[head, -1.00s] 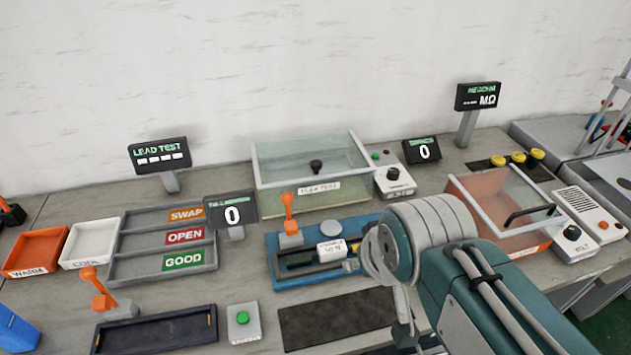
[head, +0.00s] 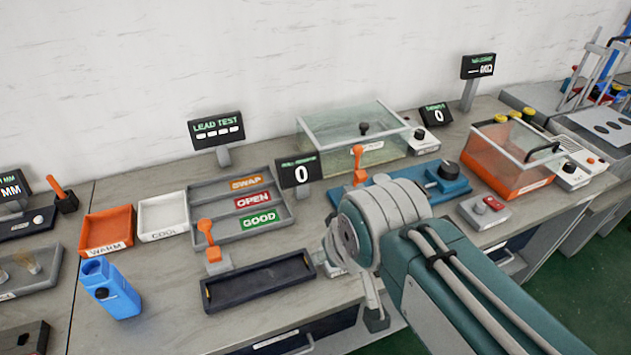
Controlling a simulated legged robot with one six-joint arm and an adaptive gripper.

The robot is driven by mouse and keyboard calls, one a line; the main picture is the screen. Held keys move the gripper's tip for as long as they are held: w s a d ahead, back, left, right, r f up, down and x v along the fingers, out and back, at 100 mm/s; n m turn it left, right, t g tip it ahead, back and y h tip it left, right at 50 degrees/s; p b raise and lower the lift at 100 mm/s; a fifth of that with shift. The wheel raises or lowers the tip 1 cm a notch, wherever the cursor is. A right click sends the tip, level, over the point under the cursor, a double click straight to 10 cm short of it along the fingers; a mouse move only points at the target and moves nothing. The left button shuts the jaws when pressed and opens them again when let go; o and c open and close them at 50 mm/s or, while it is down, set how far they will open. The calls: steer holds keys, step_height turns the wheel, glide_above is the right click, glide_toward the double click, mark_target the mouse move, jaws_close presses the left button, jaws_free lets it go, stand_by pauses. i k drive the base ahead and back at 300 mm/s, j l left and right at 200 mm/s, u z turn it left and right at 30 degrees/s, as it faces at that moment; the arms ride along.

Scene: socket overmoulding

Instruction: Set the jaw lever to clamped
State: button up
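Two orange levers show, and I cannot tell from any label which is the jaw lever. One orange lever (head: 206,236) stands nearly upright, tilted slightly left, on a grey block at the back left of a dark tray (head: 255,297). The other orange lever (head: 358,163) stands upright on the blue fixture (head: 388,187) farther back. My gripper (head: 376,318) is mostly hidden behind my wrist; only a dark tip shows below it, right of the dark tray and apart from both levers. Whether it is open or shut does not show.
Behind the tray is a grey sorting tray (head: 207,213) with SWAP, OPEN and GOOD labels. WARM (head: 107,229) and COOL (head: 162,217) bins are at left. My arm hides the bench at lower right.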

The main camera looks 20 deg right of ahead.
mark_target(360, 175)
steer(key=k+j, duration=0.1)
steer(key=j, duration=0.95)
steer(key=k+j+z, duration=0.1)
steer(key=j, duration=0.4)
steer(key=k+j, duration=0.15)
steer(key=j, duration=0.35)
steer(key=j+z, duration=0.1)
steer(key=z, duration=0.35)
steer(key=j+z, duration=0.1)
steer(key=z, duration=0.35)
steer(key=k+j+z, duration=0.1)
steer(key=z, duration=0.35)
steer(key=i+l+u, duration=0.3)
steer(key=i+l, duration=0.15)
steer(key=i+l+u, duration=0.15)
steer(key=l, duration=0.25)
steer(key=i+l+u, duration=0.3)
steer(key=l, duration=0.4)
steer(key=i+l+u, duration=0.35)
steer(key=l, duration=0.4)
